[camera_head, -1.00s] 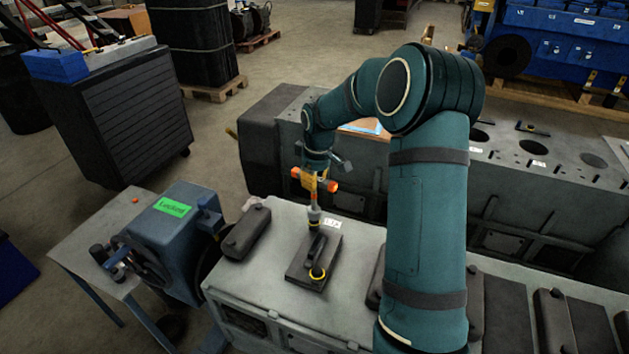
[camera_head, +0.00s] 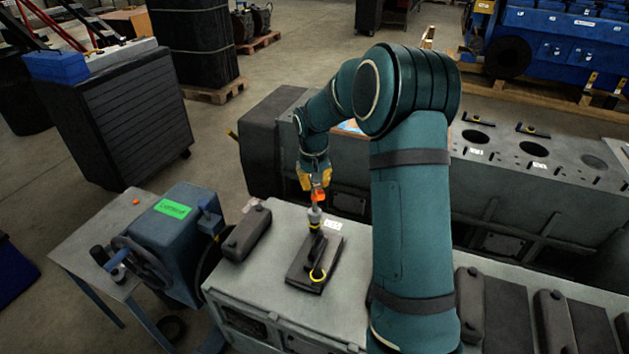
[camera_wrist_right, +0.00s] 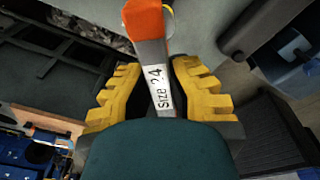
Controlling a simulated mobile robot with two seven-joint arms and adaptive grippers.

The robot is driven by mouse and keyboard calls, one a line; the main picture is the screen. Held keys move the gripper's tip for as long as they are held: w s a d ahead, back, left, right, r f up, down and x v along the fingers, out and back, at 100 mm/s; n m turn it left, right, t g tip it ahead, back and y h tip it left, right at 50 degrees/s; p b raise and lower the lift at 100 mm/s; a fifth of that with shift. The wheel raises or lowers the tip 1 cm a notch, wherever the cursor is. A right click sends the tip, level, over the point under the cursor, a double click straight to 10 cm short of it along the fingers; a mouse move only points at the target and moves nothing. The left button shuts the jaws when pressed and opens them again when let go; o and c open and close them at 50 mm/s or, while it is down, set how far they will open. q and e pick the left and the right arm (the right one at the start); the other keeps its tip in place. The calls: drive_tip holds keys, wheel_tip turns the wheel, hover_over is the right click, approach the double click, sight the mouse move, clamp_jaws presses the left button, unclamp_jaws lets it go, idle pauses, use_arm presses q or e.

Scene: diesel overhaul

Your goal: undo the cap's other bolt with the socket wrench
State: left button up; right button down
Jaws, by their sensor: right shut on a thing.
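My right gripper (camera_head: 315,181), with yellow fingers, is shut on the socket wrench, whose orange part (camera_head: 319,196) shows below it. The wrench stands upright, its grey socket end (camera_head: 314,216) down at the far end of the dark cap (camera_head: 303,275). Whether the socket is fully seated on the bolt there is too small to tell. In the right wrist view, the yellow fingers (camera_wrist_right: 160,95) flank the wrench's bar (camera_wrist_right: 156,75), marked "Size 24", with an orange end. My left gripper is out of view.
The cap lies on a grey engine block (camera_head: 255,291) with a white label beside it. Another dark cover (camera_head: 247,235) lies to its left. A blue machine with a green label (camera_head: 173,209) stands further left. A second grey block (camera_head: 500,170) lies behind.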

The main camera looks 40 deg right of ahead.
drive_tip(key=m, duration=0.4)
drive_tip(key=shift+r+p, duration=0.1)
drive_tip(key=shift+p, duration=0.3)
drive_tip(key=shift+m+g+p, duration=0.4)
drive_tip(key=shift+m, duration=1.3)
drive_tip(key=shift+f, duration=0.2)
